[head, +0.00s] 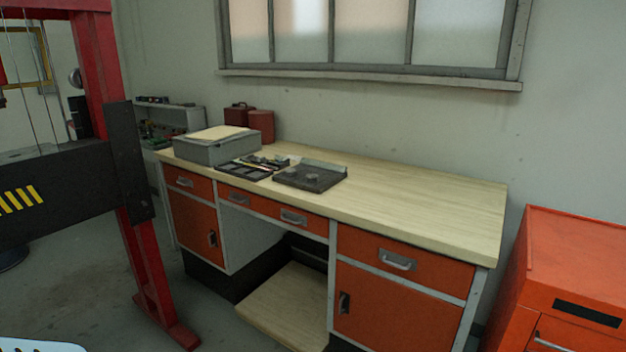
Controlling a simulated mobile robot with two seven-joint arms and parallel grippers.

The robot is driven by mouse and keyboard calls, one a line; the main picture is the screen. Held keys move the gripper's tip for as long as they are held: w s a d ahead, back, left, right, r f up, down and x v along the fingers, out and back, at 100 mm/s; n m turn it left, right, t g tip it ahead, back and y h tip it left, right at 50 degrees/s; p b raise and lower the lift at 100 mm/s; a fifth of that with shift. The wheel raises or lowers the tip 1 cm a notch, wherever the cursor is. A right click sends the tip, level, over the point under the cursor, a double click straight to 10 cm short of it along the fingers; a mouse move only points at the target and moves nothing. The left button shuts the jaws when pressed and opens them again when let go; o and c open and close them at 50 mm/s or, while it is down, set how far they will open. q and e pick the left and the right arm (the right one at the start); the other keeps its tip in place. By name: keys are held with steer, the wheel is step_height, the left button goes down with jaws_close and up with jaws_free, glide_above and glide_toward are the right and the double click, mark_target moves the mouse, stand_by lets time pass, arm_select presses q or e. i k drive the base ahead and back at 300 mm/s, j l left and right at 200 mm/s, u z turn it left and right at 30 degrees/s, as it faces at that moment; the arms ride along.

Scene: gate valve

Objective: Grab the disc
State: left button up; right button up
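A dark grey tray or plate (325,180) lies on the wooden workbench top (410,200), left of the middle. A small round grey piece (313,177) sits on it, which may be the disc; it is too small to tell for sure. Neither of my grippers shows in the head view.
A grey box (217,147), a dark tool tray (254,166) and red containers (260,126) stand at the bench's left end. The right half of the bench top is clear. A red and black press frame (133,170) stands left; an orange cabinet (575,270) stands right.

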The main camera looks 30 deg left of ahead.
mark_target(310, 177)
steer(key=i+j+u, duration=0.1)
steer(key=i+j, duration=1.2)
